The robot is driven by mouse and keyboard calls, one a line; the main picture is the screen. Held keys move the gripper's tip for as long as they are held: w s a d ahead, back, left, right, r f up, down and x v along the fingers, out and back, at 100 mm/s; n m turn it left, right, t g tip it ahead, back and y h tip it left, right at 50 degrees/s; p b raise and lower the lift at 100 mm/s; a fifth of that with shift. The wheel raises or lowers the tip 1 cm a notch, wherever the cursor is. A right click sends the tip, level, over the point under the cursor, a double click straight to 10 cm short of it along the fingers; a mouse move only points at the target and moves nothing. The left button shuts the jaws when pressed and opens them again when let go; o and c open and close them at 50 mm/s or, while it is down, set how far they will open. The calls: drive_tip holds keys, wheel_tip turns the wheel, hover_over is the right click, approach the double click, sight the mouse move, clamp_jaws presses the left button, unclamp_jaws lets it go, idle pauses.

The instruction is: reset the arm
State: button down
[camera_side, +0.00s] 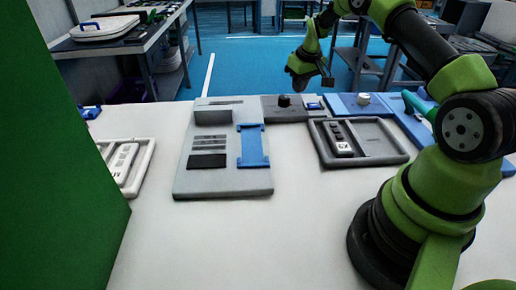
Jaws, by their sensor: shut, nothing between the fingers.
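My green and black arm rises from its base at the right of the white table and bends over at the top of the picture. My gripper (328,83) hangs in the air above the back of the table, above the dark grey block with the black knob. It is small and dark here, shut, with nothing seen in it. It looks clear of everything on the table.
A grey fixture board (184,178) with a blue bracket (253,147) lies mid-table. A dark tray (382,137) holds a grey-and-white device (340,139). A white tray (145,172) holds a white remote (122,158). A green panel (55,170) blocks the left. The front table is clear.

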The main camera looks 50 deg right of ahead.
drive_tip(key=shift+r, duration=0.75)
drive_tip(key=s+a+r+t, duration=0.1)
drive_tip(key=s+a+r, duration=0.2)
drive_tip(key=a+r, duration=0.6)
drive_tip(key=s+a+r+t, duration=0.1)
drive_tip(key=s+a+r, duration=0.2)
drive_tip(key=a+r, duration=0.6)
drive_tip(key=s+a+r+y, duration=0.1)
drive_tip(key=s+a, duration=0.2)
drive_tip(key=s, duration=0.3)
drive_tip(key=s+a+r+t+y, duration=0.1)
drive_tip(key=s+a, duration=0.2)
drive_tip(key=s, duration=0.3)
drive_tip(key=s+a+r+m+t, duration=0.1)
drive_tip(key=s+a, duration=0.2)
drive_tip(key=s, duration=0.3)
drive_tip(key=shift+s+a+r+y, duration=0.15)
drive_tip(key=shift+s+r+y, duration=0.1)
drive_tip(key=shift+y, duration=0.15)
